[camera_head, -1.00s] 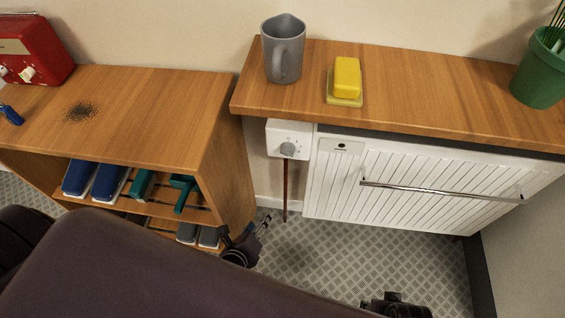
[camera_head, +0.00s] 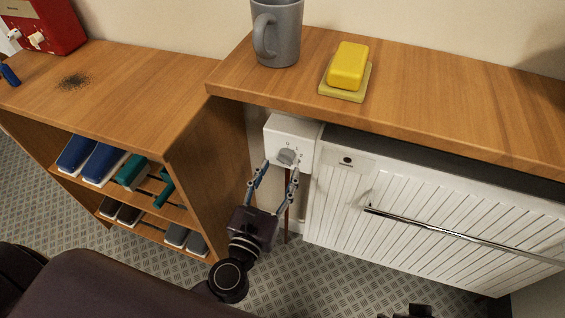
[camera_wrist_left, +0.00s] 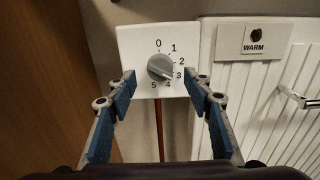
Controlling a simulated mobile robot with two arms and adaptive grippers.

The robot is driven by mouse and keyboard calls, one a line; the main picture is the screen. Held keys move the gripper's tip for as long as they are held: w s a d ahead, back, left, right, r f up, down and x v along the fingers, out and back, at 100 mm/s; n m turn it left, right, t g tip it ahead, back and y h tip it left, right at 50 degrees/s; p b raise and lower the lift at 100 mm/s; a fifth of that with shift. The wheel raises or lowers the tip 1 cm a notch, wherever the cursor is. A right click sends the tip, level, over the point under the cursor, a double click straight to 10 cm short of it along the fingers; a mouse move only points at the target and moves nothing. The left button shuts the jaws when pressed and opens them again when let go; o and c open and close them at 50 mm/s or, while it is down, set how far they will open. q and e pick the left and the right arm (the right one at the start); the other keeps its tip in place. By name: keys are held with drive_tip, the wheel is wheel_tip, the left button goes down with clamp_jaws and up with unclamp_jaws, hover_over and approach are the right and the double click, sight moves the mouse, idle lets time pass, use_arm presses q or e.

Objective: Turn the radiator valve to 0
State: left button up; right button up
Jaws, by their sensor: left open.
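The radiator valve is a white box (camera_head: 299,134) with a grey round knob (camera_head: 287,157), below the shelf and left of the radiator. In the left wrist view the knob (camera_wrist_left: 160,68) is ringed by numbers 0 to 5, with 0 at the top. Its pale pointer mark seems to face lower right, near 3. My left gripper (camera_head: 279,170) is open, its blue-padded fingers just short of the knob, one to each side. I cannot tell whether they touch it. A dark part at the bottom edge (camera_head: 412,312) seems to be my right gripper; its fingers are hidden.
The white radiator (camera_head: 340,205) with a metal rail (camera_head: 440,231) stands right of the valve. A wooden shelf (camera_head: 450,105) overhangs both, bearing a grey mug (camera_head: 284,38) and yellow block (camera_head: 348,66). A shoe rack (camera_head: 215,140) stands close on the left.

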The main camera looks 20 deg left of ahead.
sight(283, 163)
use_arm(q)
drive_tip(key=shift+w, duration=1.75)
use_arm(e)
drive_tip(key=shift+x, duration=0.9)
drive_tip(key=shift+s, duration=0.1)
use_arm(q)
drive_tip(key=c, duration=1.2)
